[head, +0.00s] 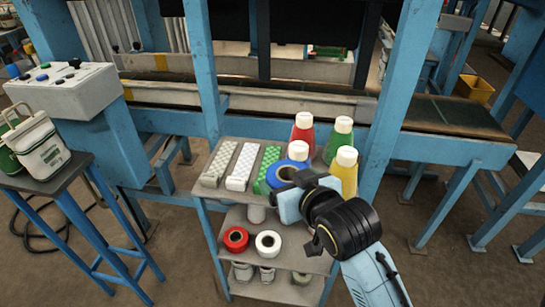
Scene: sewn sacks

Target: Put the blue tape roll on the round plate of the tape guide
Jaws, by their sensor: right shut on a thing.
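The blue tape roll (271,176) is in the head view at the front right of the rack's top shelf. My right gripper (284,178) reaches in from the lower right and is shut on the roll. Its dark fingers and wrist cover part of the roll. The roll looks held at about the height of the shelf top; I cannot tell whether it touches anything. I cannot make out the tape guide or its round plate. My left gripper is not in view.
Red (236,239) and white (268,243) rolls lie on the shelf below. A blue-framed conveyor (450,115) runs behind.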

